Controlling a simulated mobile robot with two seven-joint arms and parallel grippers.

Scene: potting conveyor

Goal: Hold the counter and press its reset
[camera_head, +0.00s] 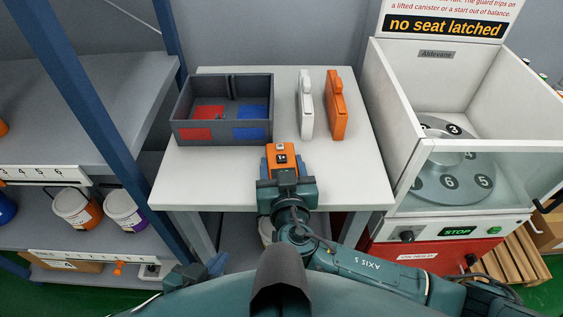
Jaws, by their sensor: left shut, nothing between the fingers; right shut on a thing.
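The counter (280,157) is a small orange block with a dark-framed face and a small white marked patch. It is at the front middle of the white table. My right gripper (284,178) is shut on its near end, and the arm reaches in from the lower right. I cannot tell whether the counter touches the table top. The reset button is too small to make out. My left gripper (217,264) is low at the front left, below the table's edge, apart from the counter, shut and empty. It is partly hidden by my own body.
A dark grey box (223,133) with red and blue patches inside stands at the table's back left. A white case (305,105) and an orange case (336,104) stand behind the counter. The table (360,180) is clear at front right. A blue post (95,120) and a white machine (400,120) flank it.

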